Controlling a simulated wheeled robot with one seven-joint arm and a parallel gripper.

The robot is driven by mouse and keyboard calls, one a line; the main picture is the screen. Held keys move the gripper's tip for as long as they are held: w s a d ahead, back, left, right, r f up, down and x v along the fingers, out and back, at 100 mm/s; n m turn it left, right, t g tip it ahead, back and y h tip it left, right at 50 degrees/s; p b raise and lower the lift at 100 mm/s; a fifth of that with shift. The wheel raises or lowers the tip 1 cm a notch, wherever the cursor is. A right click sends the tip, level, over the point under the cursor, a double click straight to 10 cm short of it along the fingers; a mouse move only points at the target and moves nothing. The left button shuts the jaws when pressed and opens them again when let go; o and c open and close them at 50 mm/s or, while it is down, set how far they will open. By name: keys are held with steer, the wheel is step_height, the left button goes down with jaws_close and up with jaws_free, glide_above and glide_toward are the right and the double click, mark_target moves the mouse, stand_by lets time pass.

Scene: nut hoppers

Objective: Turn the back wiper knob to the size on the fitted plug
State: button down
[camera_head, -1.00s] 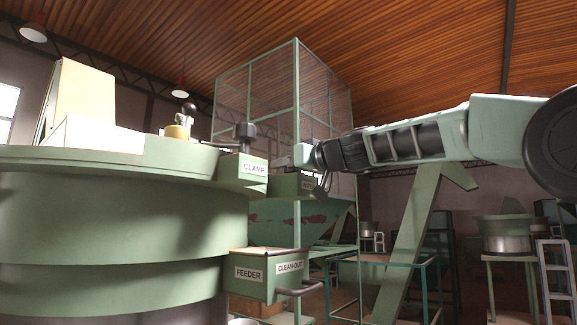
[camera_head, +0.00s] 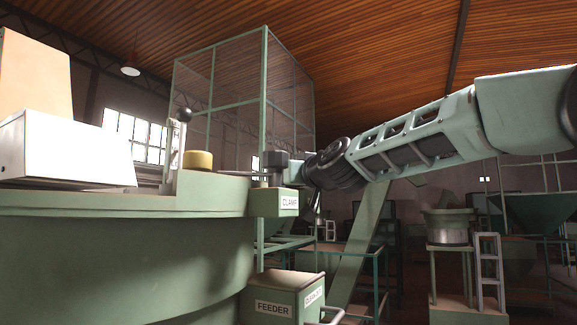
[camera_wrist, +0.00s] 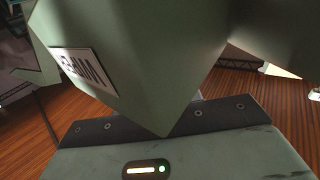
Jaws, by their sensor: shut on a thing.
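A pale green box (camera_wrist: 150,50) with a partly legible WIPER label (camera_wrist: 84,72) fills the upper wrist view, right in front of my gripper's pale body.
The big green feeder bowl (camera_head: 130,250) stands at left. A box labelled CLAMP (camera_head: 283,203) is on its rim, with a box labelled FEEDER (camera_head: 285,298) below. A yellow cylinder (camera_head: 198,160) sits on top. A mesh cage (camera_head: 235,110) stands behind; a small hopper stand (camera_head: 448,230) is at right.

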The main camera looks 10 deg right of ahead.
steer(key=shift+f+m+h+p, duration=0.1)
steer(key=shift+m+h+p, duration=0.25)
steer(key=shift+p, duration=0.75)
steer(key=c, duration=0.9)
jaws_free()
steer(key=shift+c, duration=0.2)
